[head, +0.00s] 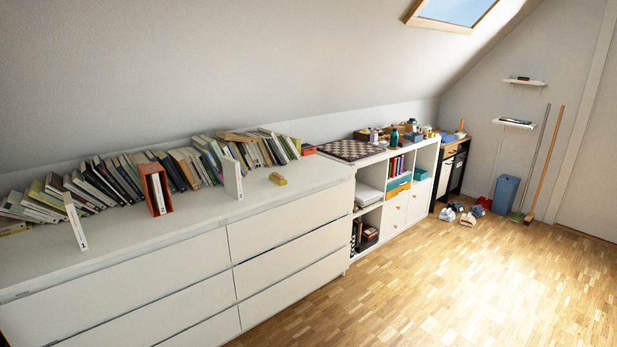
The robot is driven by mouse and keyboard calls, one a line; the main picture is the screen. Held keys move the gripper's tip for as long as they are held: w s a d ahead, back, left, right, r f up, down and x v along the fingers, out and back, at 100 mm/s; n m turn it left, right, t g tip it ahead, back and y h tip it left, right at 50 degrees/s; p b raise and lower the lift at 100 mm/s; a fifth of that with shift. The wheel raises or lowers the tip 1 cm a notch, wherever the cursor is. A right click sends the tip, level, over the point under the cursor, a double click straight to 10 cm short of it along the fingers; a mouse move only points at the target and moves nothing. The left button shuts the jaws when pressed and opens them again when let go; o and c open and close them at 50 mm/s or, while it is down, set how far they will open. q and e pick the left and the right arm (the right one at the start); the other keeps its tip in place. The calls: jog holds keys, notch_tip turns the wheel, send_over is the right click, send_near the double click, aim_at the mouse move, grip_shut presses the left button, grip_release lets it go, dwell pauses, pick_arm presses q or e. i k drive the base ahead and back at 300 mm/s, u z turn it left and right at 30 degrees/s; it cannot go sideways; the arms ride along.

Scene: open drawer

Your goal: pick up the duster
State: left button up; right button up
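A small yellow block with a reddish part (278,178) lies on the top of the white dresser (130,262), near its right end. It looks like a duster, but it is too small to be sure. Nothing touches it, and its top is uncovered. Neither of my grippers shows in the head view.
Several leaning books (120,177) line the wall behind, with an orange-red book holder (156,188) and an upright white book (232,178) left of the block. A white shelf unit (398,208) bears a chessboard (351,150). The wooden floor (450,290) in front is clear.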

aim_at(276, 179)
jog(key=z, duration=0.5)
jog(key=i, duration=2)
jog(key=u, duration=0.7)
jog(key=i, duration=1.1)
jog(key=u, duration=1.1)
